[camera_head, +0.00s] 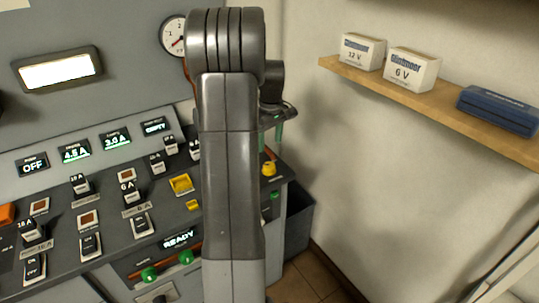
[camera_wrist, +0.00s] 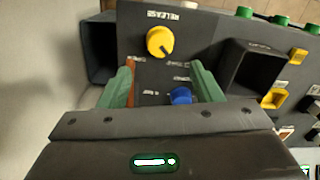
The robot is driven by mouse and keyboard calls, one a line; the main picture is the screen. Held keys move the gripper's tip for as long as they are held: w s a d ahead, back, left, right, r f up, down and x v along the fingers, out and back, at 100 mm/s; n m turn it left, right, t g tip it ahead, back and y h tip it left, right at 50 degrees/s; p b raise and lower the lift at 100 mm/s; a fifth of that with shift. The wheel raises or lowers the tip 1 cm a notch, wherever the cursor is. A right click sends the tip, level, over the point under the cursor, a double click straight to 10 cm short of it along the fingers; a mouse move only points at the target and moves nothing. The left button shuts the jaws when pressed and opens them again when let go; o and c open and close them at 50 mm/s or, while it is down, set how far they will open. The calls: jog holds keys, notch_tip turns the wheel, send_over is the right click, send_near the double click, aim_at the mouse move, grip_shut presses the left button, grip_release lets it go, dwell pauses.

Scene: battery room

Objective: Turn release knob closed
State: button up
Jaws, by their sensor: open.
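The yellow release knob (camera_wrist: 158,41) is on the dark panel at the top middle of the wrist view, under a RELEASE label. A dark pointer line on it runs toward the lower right. In the head view the yellow knob (camera_head: 269,169) shows at the right end of the console. My gripper (camera_wrist: 160,64) is open, its green fingers spread left and right, with the knob just beyond their tips and nothing held. In the head view my gripper (camera_head: 271,136) hangs above the knob, its upper part partly hidden by my arm.
A blue knob (camera_wrist: 181,95) sits below the yellow one, between the fingers in the wrist view. A dark square box (camera_wrist: 248,68) rises to the right. A grey bin (camera_head: 298,225) stands beside the console. A wall shelf (camera_head: 440,100) holds boxes at the right.

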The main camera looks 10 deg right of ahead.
notch_tip(320, 180, up, 5)
send_over(269, 165)
jog(key=shift+w+d+f, duration=0.15)
jog(key=shift+d+f, duration=0.05)
jog(key=shift+d, duration=0.05)
jog(key=shift+f, duration=0.1)
notch_tip(269, 165, down, 14)
jog(key=shift+a+r, duration=0.15)
dwell(0.5)
